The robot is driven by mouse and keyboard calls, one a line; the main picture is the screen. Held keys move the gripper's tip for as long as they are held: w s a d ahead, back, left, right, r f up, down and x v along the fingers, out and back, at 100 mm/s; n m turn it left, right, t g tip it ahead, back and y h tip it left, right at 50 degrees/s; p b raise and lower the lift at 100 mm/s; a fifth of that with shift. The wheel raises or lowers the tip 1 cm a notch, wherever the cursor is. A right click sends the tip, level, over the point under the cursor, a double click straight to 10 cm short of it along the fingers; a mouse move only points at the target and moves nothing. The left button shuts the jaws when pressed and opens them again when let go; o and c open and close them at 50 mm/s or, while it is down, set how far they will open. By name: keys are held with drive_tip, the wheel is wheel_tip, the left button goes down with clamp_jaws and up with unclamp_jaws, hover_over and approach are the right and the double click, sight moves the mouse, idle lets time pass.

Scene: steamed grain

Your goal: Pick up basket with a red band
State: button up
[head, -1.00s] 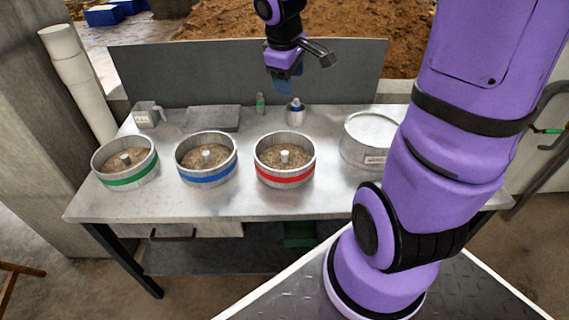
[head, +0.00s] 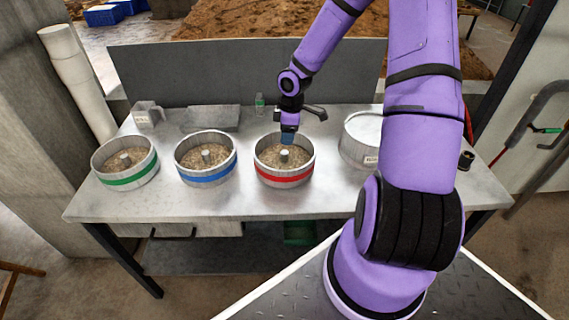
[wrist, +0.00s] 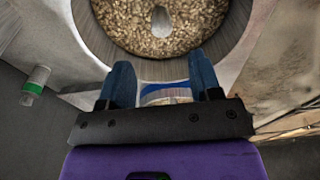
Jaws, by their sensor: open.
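The basket with a red band (head: 285,178) is a round metal tub of grain with a pale central knob, third from the left on the metal table. In the wrist view its grey wall (wrist: 238,40) curves around the grain, and the red band is hidden. My gripper (head: 287,139) is open over the basket's far rim, fingers pointing down. In the wrist view my gripper (wrist: 163,76) has its two blue fingers apart at the near wall. I cannot tell whether they straddle it. A white, blue-banded object (wrist: 165,92) shows between and beyond the fingers.
Baskets with a green band (head: 128,178) and a blue band (head: 207,178) stand to the left. A plain metal pot (head: 358,150) stands close on the right. A green-banded bottle (head: 260,104) and a flat grey slab (head: 211,118) are behind. The table's front strip is clear.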

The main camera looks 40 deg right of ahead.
sight(285, 152)
drive_tip(key=f, duration=1)
drive_tip(key=shift+w+a+f, duration=0.15)
drive_tip(key=shift+a+f, duration=0.25)
drive_tip(key=shift+c, duration=0.5)
clamp_jaws()
